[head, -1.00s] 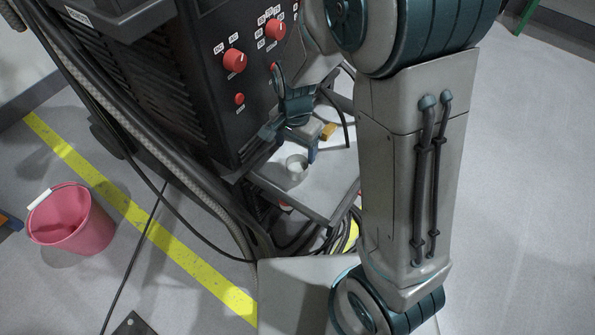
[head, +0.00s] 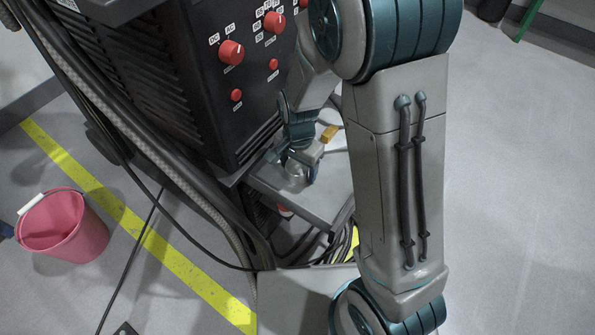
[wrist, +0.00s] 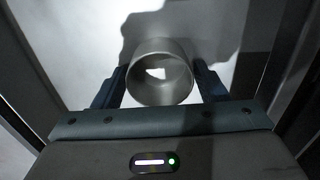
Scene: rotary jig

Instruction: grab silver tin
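The silver tin (head: 294,176) is a small, open-topped grey cylinder on the grey shelf at the foot of the black machine. In the wrist view the tin (wrist: 160,94) sits between my two dark fingers, its mouth facing the camera. My gripper (head: 303,167) is down around the tin in the head view and partly hides it. In the wrist view my gripper (wrist: 158,82) has one finger on each side of the tin, spread about its width. Any gap between fingers and tin is too small to make out.
The grey shelf (head: 318,207) also holds an orange-yellow block (head: 328,134) behind the gripper. The black machine (head: 190,90) with red knobs rises close on the left. Cables (head: 340,245) hang below the shelf. A pink bucket (head: 65,230) stands on the floor at left.

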